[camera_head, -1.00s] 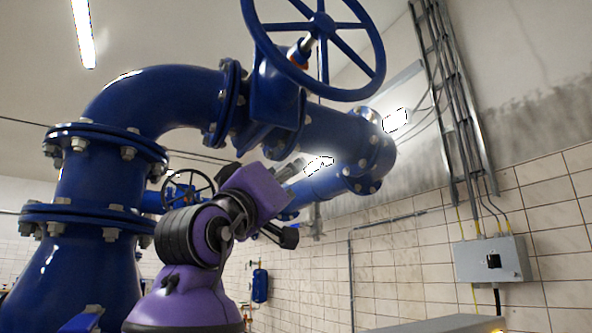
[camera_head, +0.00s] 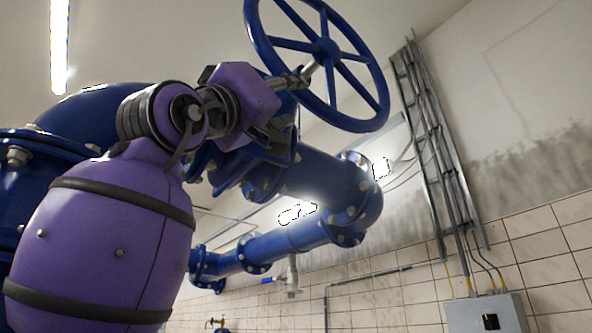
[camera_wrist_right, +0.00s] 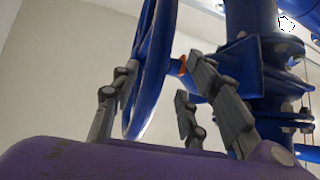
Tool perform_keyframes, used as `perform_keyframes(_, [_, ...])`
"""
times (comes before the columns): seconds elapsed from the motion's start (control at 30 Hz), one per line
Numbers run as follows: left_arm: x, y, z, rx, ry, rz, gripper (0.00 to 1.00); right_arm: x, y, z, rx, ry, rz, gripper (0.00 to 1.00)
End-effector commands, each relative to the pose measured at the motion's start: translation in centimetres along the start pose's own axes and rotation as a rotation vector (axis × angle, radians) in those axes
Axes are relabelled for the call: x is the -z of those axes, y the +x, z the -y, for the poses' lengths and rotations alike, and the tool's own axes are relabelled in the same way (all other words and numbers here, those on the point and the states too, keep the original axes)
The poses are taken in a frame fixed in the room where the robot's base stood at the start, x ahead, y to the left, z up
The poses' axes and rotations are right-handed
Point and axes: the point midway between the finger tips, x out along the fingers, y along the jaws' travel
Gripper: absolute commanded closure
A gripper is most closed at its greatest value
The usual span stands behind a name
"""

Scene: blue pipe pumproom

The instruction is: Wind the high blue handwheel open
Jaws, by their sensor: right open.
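The high blue handwheel (camera_head: 377,85), a large spoked ring, is at the top of the head view, on a stem from the blue valve. My right gripper (camera_head: 291,80) is beside the wheel's left side, close to its hub and stem; the purple wrist hides part of the valve. In the right wrist view the gripper (camera_wrist_right: 160,82) is open, with one finger left and two right. The handwheel (camera_wrist_right: 151,70) shows edge-on between them in the picture. I cannot tell whether any finger touches it. My left gripper is out of view.
Thick blue pipe (camera_head: 330,185) with bolted flanges runs behind and below the wheel. A metal cable ladder (camera_head: 430,140) climbs the wall on the right, above a grey switch box (camera_head: 487,314). The space right of the wheel looks clear.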

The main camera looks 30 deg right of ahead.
Motion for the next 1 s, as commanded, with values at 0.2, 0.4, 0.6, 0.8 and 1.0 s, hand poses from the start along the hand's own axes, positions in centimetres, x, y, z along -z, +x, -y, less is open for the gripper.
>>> perform_keyframes(0.2, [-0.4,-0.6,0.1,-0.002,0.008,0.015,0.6,0.2,3.9,-0.8,-0.006,0.004,0.002,0.59])
perform_keyframes(0.4, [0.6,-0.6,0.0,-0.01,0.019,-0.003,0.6,0.1,5.9,-0.5,-0.003,0.003,0.001,0.59])
perform_keyframes(0.6, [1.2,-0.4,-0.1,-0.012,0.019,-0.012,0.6,0.0,6.3,-0.2,0.0,0.002,0.001,0.59])
perform_keyframes(0.8, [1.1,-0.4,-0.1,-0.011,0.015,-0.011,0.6,0.0,6.2,-0.1,0.0,0.002,0.001,0.68])
perform_keyframes(1.0, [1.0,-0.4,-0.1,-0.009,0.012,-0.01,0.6,0.0,6.2,-0.1,0.0,0.002,0.001,0.94])
